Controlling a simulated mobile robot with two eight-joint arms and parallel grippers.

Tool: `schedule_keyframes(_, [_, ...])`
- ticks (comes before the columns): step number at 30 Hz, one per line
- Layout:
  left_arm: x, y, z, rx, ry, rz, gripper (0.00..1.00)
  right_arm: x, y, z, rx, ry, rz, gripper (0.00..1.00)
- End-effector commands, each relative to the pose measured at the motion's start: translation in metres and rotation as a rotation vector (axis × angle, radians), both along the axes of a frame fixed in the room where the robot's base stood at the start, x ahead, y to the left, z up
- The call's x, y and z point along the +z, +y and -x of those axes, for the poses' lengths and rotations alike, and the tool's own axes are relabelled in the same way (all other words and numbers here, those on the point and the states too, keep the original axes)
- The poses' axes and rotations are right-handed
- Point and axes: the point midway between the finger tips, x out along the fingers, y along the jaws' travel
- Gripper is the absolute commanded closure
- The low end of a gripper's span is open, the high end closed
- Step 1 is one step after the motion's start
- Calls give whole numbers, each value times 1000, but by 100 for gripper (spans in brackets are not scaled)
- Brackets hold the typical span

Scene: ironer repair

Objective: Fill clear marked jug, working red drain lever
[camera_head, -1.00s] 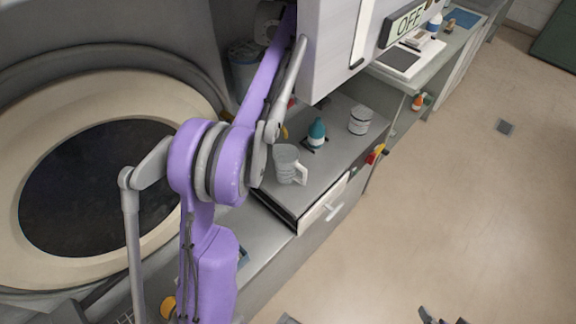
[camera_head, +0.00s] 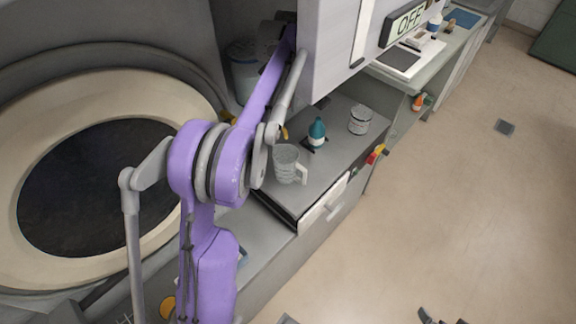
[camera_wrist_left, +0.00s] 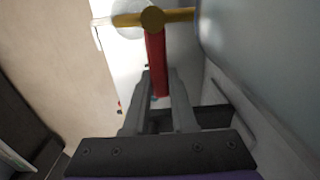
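The clear marked jug (camera_head: 286,163) stands upright on the grey counter, handle toward the right. It looks greyish, and I cannot tell any liquid in it. The red drain lever (camera_wrist_left: 158,65) shows in the left wrist view, running down from a yellow fitting (camera_wrist_left: 152,18). My left gripper (camera_wrist_left: 160,82) has its fingers close on both sides of the lever's lower part and appears shut on it. In the head view this gripper is hidden behind my purple arm and the white cabinet. My right gripper (camera_head: 443,318) barely shows at the bottom edge, its dark fingertips apart and empty.
A teal-capped bottle (camera_head: 317,132) and a white tin (camera_head: 360,120) stand on the counter right of the jug. The white cabinet (camera_head: 335,50) with an OFF sign overhangs the counter's back. A large round drum opening (camera_head: 95,190) is at left. The floor at right is mostly clear.

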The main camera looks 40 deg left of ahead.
Motion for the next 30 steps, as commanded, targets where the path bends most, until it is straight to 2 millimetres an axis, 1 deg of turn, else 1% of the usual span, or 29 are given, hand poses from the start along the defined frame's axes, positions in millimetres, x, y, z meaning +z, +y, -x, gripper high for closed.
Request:
schedule_keyframes(1, [0,0,0,0,0,0,94,0,0,0,0,0,0,0])
schedule_keyframes(2, [0,0,0,0,0,0,99,0,0,0,0,0,0,0])
schedule_keyframes(3, [0,0,0,0,0,0,100,0,0,0,0,0,0,0])
schedule_keyframes(10, [0,0,0,-2,0,0,100,0,0,0,0,0,0,0])
schedule_keyframes(11, [1,-2,0,-28,0,0,100,2,0,-1,0,-1,0,0])
schedule_keyframes(13, [4,-15,2,-200,-2,0,100,12,0,-4,0,-7,0,0])
schedule_keyframes(15, [2,-21,5,-320,-1,0,100,14,0,-5,0,-9,0,0])
schedule_keyframes(30, [-1,-19,5,-302,1,1,100,11,0,-3,0,-7,0,0])
